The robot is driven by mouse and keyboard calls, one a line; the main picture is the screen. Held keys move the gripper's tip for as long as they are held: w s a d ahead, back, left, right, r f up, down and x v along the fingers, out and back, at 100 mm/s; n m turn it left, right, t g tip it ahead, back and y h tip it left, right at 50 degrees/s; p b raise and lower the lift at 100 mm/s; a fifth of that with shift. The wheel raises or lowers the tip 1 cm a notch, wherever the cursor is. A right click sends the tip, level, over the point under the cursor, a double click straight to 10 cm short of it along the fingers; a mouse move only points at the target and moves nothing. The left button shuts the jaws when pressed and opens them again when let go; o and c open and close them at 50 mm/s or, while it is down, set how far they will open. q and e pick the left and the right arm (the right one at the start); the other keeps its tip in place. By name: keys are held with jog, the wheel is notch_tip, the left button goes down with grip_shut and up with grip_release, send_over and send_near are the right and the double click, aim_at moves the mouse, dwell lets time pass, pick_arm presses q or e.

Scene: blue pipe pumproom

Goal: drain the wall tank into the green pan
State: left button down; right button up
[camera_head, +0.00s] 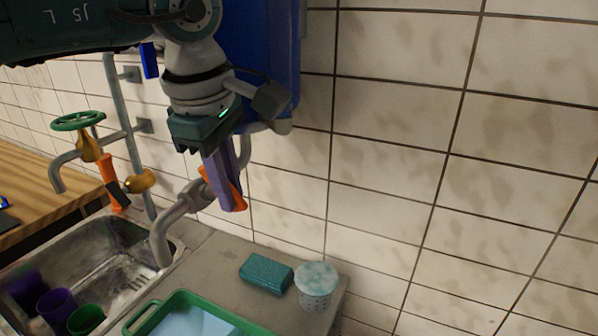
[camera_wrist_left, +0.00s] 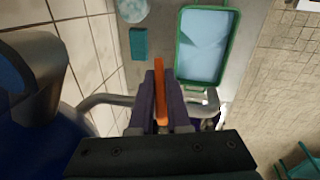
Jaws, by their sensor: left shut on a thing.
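The blue wall tank (camera_head: 265,60) hangs on the tiles at the upper middle of the head view, partly behind my left arm. A grey pipe from its underside leads to a curved spout (camera_head: 165,235) beside the sink. My left gripper (camera_head: 226,190) is shut on an orange lever (camera_head: 236,188) of the valve on this pipe. In the left wrist view, the lever (camera_wrist_left: 159,75) stands between the two purple fingers. The green pan (camera_head: 150,315) lies on the counter at the bottom, cut off there. Its inside is light blue; it shows more fully in the wrist view (camera_wrist_left: 180,45).
A teal sponge (camera_head: 265,274) and a white-topped perforated cup (camera_head: 317,285) stand on the counter near the wall. The metal sink (camera_head: 110,270) at left holds a purple cup (camera_head: 57,306) and a green cup (camera_head: 86,319). A green-wheeled tap (camera_head: 78,121) stands farther left.

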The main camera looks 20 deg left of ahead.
pick_arm(q)
jog(key=c, duration=0.9)
grip_release()
jog(key=shift+s+r+b, duration=0.25)
jog(key=shift+r+b, duration=0.05)
jog(key=shift+r, duration=0.95)
jog(key=shift+s+r+b, duration=0.2)
jog(key=shift+r+b, duration=0.15)
jog(key=shift+r, duration=0.85)
jog(key=shift+s+r+b, duration=0.25)
jog(key=shift+r+b, duration=0.05)
jog(key=shift+r, duration=0.95)
